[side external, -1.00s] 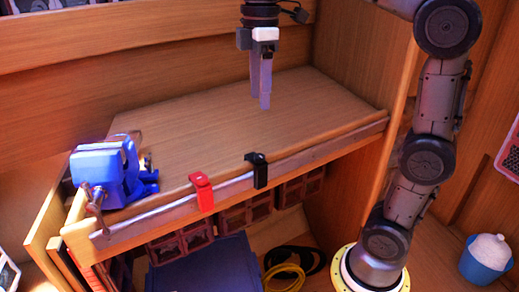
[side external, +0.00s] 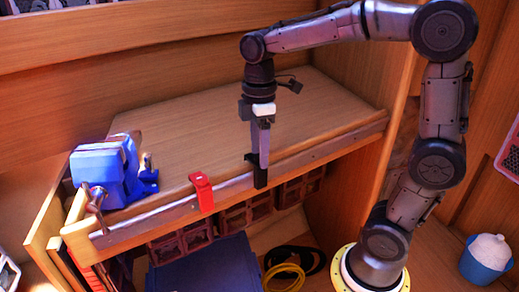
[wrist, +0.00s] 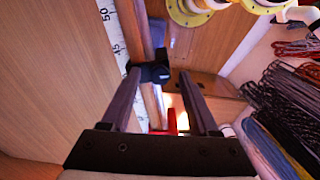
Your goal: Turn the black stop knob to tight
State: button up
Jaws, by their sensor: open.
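The black stop (side external: 260,180) is clamped on the metal rail along the bench's front edge. In the side view my gripper (side external: 262,160) points down right at the stop, and its fingers hide most of the stop's top. In the wrist view the black stop (wrist: 150,72) with its rounded knob (wrist: 161,74) lies between and just beyond the two fingertips (wrist: 159,74). My gripper is open, one finger on each side of the knob. I cannot tell whether either finger touches it.
A red stop (side external: 201,190) sits on the same rail (side external: 228,188) to the left. A blue vise (side external: 105,172) stands at the bench's left end. The wooden bench top (side external: 215,125) is clear. A scale (wrist: 117,40) runs beside the rail. Coiled lines (wrist: 285,105) lie at right.

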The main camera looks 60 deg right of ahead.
jog(key=shift+f, duration=0.15)
jog(key=shift+c, duration=0.3)
grip_shut()
jog(key=shift+m, duration=0.3)
jog(key=m, duration=0.8)
jog(key=shift+m, duration=0.3)
jog(key=m, duration=0.8)
jog(key=shift+m, duration=0.5)
